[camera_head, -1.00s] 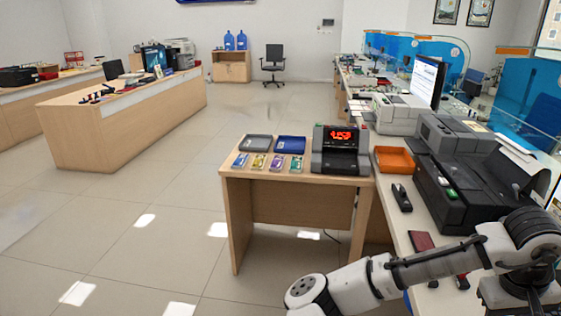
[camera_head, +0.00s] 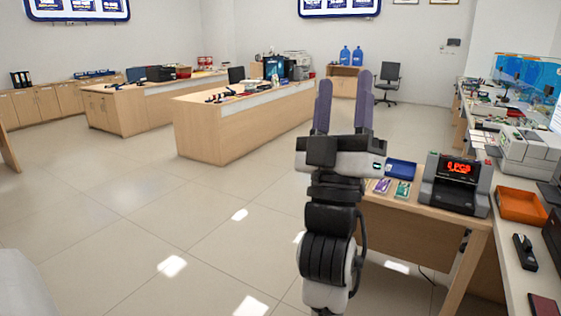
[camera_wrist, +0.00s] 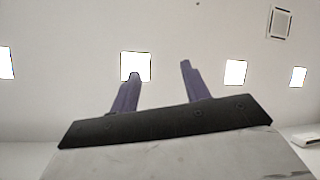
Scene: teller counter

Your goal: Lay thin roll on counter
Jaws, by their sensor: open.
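I cannot make out a thin roll in either view. The pale counter top (camera_head: 513,283) runs along the right side of the head view, and my arm is to its left. My gripper (camera_head: 345,82) points upward in the middle of the head view, with its two purple fingers apart and nothing between them. In the wrist view, the open fingers (camera_wrist: 160,70) stand empty against the white ceiling and its bright square lights. My arm and gripper hide part of the small wooden desk (camera_head: 420,222).
On the desk are a blue tray (camera_head: 401,169), a purple bundle (camera_head: 382,186), a green bundle (camera_head: 402,189) and a counting machine (camera_head: 455,184). An orange tray (camera_head: 521,207) and a black stapler-like object (camera_head: 525,252) lie on the counter. Open floor lies to the left.

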